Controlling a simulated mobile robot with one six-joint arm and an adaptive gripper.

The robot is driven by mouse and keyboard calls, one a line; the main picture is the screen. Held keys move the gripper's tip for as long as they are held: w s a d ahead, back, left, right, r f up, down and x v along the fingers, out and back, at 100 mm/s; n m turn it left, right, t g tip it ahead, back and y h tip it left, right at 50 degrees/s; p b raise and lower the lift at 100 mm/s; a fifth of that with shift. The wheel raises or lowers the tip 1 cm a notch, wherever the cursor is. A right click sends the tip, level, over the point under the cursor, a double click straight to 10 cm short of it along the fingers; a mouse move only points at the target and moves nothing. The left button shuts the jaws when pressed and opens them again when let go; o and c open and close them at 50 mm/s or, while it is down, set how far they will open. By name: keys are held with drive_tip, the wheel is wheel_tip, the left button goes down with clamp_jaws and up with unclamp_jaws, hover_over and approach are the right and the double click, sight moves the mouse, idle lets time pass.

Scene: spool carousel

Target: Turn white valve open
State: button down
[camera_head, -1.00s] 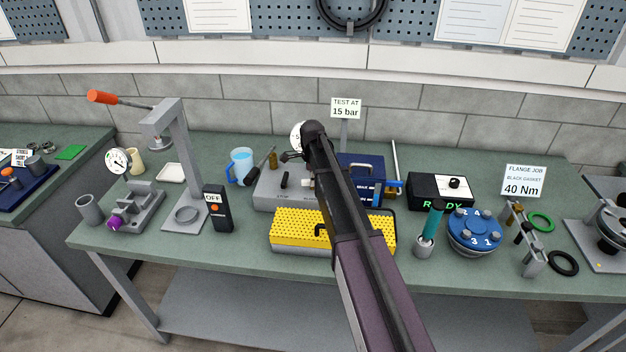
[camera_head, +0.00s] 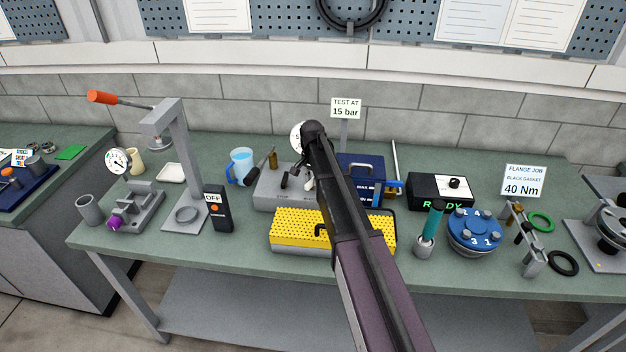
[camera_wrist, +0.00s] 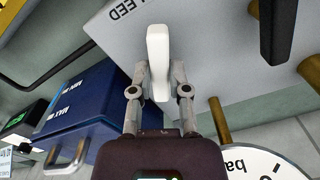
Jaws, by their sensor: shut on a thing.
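The white valve (camera_wrist: 158,62) is a pale lever handle on a grey block. In the wrist view it stands between the two fingertips of my gripper (camera_wrist: 157,80), which is shut on it. The letters "LEED" are printed on the block beside the handle. In the head view a bit of the white valve (camera_head: 309,184) shows beside my arm, which hides most of my gripper there. The grey block (camera_head: 267,193) stands behind the yellow case.
A black handle (camera_wrist: 278,28) and brass posts are close to my gripper in the wrist view. A round gauge (camera_wrist: 258,164) is at lower right. A blue box (camera_wrist: 88,105) lies to the left. The yellow case (camera_head: 290,230) is in front of the block.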

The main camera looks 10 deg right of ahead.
drive_tip(key=n, duration=0.5)
drive_tip(key=shift+s, duration=0.2)
idle(0.5)
drive_tip(key=c, duration=0.6)
unclamp_jaws()
drive_tip(key=shift+w, duration=0.1)
